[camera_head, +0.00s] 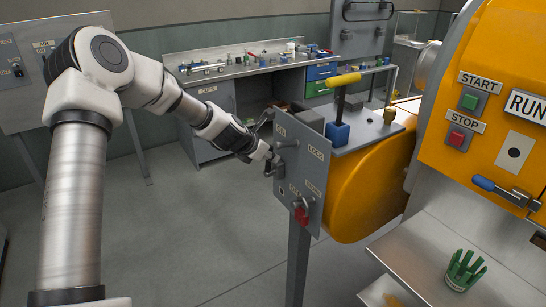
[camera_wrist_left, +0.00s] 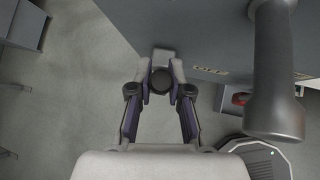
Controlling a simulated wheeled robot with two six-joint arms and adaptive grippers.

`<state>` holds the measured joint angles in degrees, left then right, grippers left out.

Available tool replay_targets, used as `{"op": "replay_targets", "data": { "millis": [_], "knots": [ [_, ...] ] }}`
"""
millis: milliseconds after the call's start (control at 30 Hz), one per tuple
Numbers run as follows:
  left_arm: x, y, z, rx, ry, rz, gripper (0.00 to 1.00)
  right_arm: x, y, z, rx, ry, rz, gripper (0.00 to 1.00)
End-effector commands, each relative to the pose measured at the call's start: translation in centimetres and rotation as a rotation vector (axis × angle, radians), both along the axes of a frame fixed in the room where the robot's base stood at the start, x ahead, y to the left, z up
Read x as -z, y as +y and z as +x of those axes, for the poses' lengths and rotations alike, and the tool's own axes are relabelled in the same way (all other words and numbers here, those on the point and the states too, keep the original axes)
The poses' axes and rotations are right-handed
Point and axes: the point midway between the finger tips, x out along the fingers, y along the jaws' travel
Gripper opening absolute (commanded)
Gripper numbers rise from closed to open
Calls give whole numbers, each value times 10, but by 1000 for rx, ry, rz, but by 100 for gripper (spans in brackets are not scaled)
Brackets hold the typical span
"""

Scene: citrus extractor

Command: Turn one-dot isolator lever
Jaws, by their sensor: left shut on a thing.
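The grey isolator panel (camera_head: 307,178) stands on a post in the head view, with labels that seem to read ON, LOCK, OFF and STORE. My left gripper (camera_head: 270,163) is at its left edge. In the wrist view, my left gripper (camera_wrist_left: 162,82) is shut on a dark round lever end (camera_wrist_left: 162,76) in front of the panel face (camera_wrist_left: 215,35). I cannot make out a dot mark. The gripper hides much of the held lever. My right gripper is not in view.
A red lock-like part (camera_head: 301,214) hangs low on the panel. A large grey cylinder (camera_wrist_left: 275,70) stands close right of the gripper in the wrist view. The orange machine (camera_head: 372,187) is right of the panel. The floor (camera_head: 215,225) left of it is clear.

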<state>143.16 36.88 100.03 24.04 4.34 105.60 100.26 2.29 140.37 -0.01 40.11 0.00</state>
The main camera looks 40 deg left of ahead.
Motion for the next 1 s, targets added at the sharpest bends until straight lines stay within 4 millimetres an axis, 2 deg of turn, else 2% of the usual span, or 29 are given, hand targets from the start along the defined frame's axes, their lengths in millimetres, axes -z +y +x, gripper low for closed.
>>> {"op": "replay_targets", "data": {
  "millis": [100,300,833,867,900,933,1000],
  "knots": [
    [-3,5,2,-2,29,-64,0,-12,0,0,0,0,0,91],
    [-1,9,3,0,56,-131,0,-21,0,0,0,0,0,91],
    [1,10,4,2,66,-158,0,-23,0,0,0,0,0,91],
    [1,10,4,2,66,-158,21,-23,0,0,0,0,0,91],
    [1,10,4,1,66,-157,36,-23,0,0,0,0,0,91],
    [1,10,4,1,66,-157,44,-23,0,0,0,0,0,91],
    [1,10,4,1,66,-157,44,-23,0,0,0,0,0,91]
  ]
}}
